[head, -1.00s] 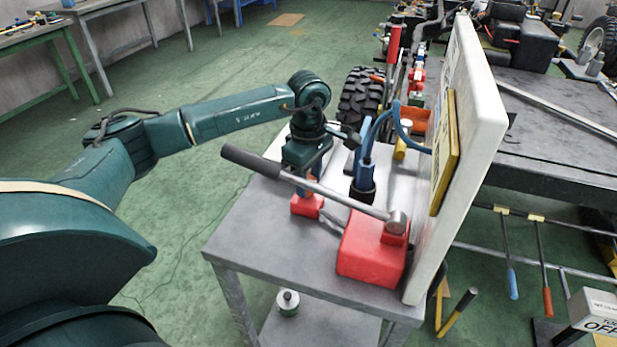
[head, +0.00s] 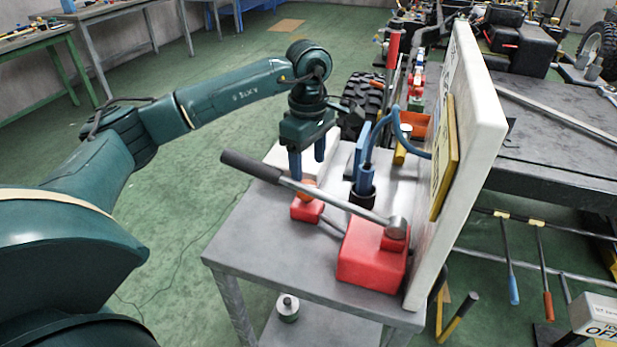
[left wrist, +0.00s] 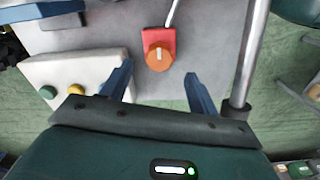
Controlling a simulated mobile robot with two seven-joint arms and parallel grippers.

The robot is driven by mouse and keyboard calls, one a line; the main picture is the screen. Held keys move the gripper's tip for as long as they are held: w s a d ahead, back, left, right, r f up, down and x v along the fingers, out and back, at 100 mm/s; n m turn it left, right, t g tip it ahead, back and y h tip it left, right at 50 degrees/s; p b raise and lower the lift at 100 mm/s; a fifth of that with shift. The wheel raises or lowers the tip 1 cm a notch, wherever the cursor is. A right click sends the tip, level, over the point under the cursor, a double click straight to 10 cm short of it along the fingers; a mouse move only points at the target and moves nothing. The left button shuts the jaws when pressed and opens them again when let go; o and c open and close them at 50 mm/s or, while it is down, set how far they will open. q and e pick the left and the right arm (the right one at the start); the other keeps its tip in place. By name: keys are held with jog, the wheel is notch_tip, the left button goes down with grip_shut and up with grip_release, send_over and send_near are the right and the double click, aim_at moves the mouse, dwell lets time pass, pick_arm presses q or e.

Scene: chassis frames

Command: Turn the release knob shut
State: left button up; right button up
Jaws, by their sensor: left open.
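The release knob (left wrist: 160,52) is orange with a pale line across its top, on a small red block (left wrist: 150,34). In the left wrist view it lies beyond and between my open fingertips, touching neither. In the head view the orange knob (head: 306,190) and its red block (head: 306,210) sit on the grey cart, partly behind the pump lever. My left gripper (head: 308,172) points down above the knob, with its blue fingers spread and empty; it also shows in the left wrist view (left wrist: 160,82). My right gripper does not show.
A red pump block (head: 370,262) carries a long lever (head: 300,187) that slants close in front of my gripper. A white upright board (head: 465,150) stands at the cart's right. A white box (left wrist: 75,75) with green and yellow buttons lies beside the knob.

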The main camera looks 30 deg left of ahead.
pick_arm(q)
notch_tip(320, 180, up, 7)
jog(key=shift+r, duration=0.15)
dwell(0.6)
